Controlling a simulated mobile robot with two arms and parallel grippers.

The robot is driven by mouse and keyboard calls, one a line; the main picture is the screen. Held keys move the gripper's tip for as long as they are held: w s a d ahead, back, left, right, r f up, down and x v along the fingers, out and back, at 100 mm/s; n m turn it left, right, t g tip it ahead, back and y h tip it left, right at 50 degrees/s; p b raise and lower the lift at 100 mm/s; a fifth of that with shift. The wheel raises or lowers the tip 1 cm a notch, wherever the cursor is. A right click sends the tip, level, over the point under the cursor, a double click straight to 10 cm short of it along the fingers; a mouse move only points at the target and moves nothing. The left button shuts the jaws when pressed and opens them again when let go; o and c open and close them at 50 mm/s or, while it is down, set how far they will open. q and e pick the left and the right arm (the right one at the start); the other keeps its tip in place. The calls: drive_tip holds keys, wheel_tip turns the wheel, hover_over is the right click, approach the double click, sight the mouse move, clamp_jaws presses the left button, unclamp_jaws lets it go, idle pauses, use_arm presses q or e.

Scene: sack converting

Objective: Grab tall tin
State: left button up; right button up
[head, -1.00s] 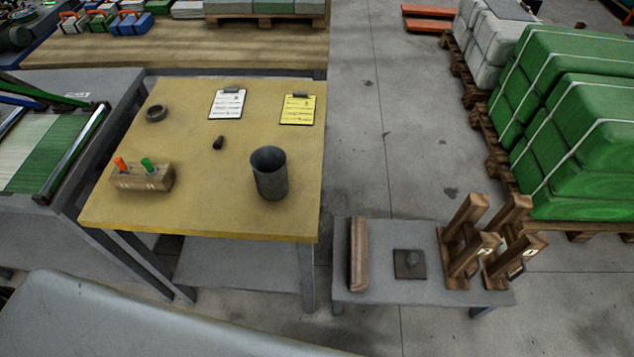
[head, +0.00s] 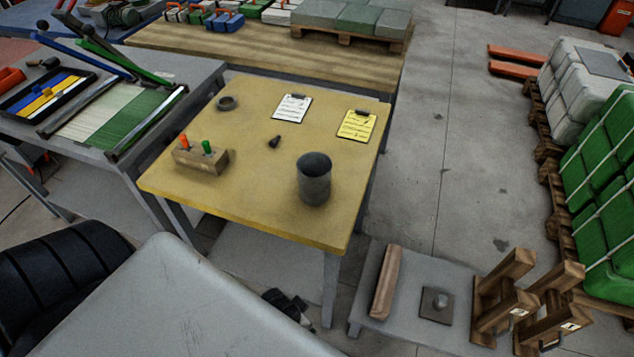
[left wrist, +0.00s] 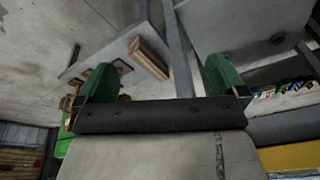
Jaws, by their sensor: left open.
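The tall tin (head: 314,186) is a dark grey open-topped cylinder. It stands upright on the yellow-topped table (head: 240,215), close to the table's front right side. My left gripper (left wrist: 160,80) shows in the left wrist view with its two green fingertips wide apart and nothing between them. The tin cannot be made out in that view. My right gripper is not seen.
The table also holds a wooden block with orange and green handles (head: 200,157), a dark ring (head: 227,103), a small dark piece (head: 274,141) and two clipboards (head: 357,125). A low grey bench (head: 372,318) with wooden pieces stands at front right.

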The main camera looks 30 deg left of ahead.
use_arm(q)
drive_tip(key=w+a+r+m+t+y, duration=0.2)
drive_tip(key=w+a+r, duration=0.1)
drive_tip(key=r, duration=0.8)
drive_tip(key=m+t+y, duration=0.3)
drive_tip(key=m+t, duration=0.9)
drive_tip(key=m, duration=1.4)
approach(309, 184)
drive_tip(key=shift+w+a, duration=0.8)
drive_tip(key=shift+w, duration=0.2)
drive_tip(key=shift+w+d+f+m+t+h, duration=0.1)
drive_tip(key=shift+w+d+m+t+h, duration=0.15)
drive_tip(key=shift+m, duration=0.65)
drive_tip(key=shift+w+m+h, duration=0.25)
drive_tip(key=shift+w+m, duration=0.05)
drive_tip(key=shift+m, duration=0.1)
drive_tip(key=p+x, duration=0.1)
drive_tip(key=x, duration=0.5)
drive_tip(key=shift+a, duration=0.1)
drive_tip(key=x, duration=0.4)
drive_tip(key=shift+a+f+p, duration=0.1)
drive_tip(key=shift+f+p, duration=0.2)
